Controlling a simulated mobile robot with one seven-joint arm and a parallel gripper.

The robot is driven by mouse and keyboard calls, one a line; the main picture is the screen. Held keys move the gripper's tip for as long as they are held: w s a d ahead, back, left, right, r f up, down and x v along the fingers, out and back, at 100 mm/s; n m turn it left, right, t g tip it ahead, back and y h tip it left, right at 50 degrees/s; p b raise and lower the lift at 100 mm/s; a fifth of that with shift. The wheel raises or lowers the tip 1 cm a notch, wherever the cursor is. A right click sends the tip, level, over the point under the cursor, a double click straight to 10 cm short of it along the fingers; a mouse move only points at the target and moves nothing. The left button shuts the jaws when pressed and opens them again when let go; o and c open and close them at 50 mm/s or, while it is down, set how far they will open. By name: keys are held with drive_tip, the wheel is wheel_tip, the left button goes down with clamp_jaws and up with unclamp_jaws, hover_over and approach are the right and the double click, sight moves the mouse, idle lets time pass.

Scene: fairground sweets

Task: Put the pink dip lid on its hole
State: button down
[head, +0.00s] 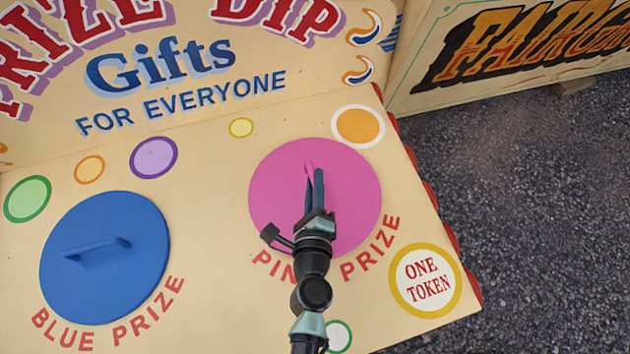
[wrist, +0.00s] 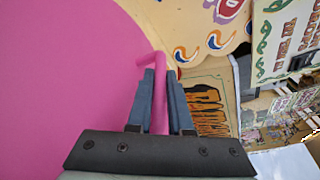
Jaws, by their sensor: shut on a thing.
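The pink lid (head: 354,205) is a round disc with a bar handle, over the "PINK PRIZE" lettering on the cream stall top. My gripper (head: 314,174) is shut on the lid's handle, from the near side. In the wrist view my gripper (wrist: 160,85) has its two blue-grey fingers either side of the pink handle (wrist: 158,62), and the pink lid (wrist: 70,80) fills the left. No hole shows. I cannot tell whether the lid rests on the top or hangs just above it.
A blue lid (head: 105,272) with a handle lies at the left above "BLUE PRIZE". A "ONE TOKEN" disc (head: 425,280) is painted near the right edge. The lettered back board (head: 200,65) rises behind. Dark tarmac (head: 510,180) lies to the right.

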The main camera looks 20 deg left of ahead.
drive_tip(key=shift+f+b, duration=0.6)
drive_tip(key=shift+b, duration=0.05)
drive_tip(key=c, duration=0.8)
unclamp_jaws()
drive_tip(key=shift+o, duration=0.2)
drive_tip(key=shift+f, duration=0.1)
drive_tip(key=shift+s, duration=0.15)
drive_tip(key=b+v, duration=0.1)
drive_tip(key=v, duration=1)
drive_tip(key=shift+s+d, duration=0.1)
drive_tip(key=shift+s, duration=0.1)
drive_tip(key=shift+s+d+r+b, duration=0.2)
drive_tip(key=shift+s+b, duration=0.15)
drive_tip(key=shift+s, duration=0.2)
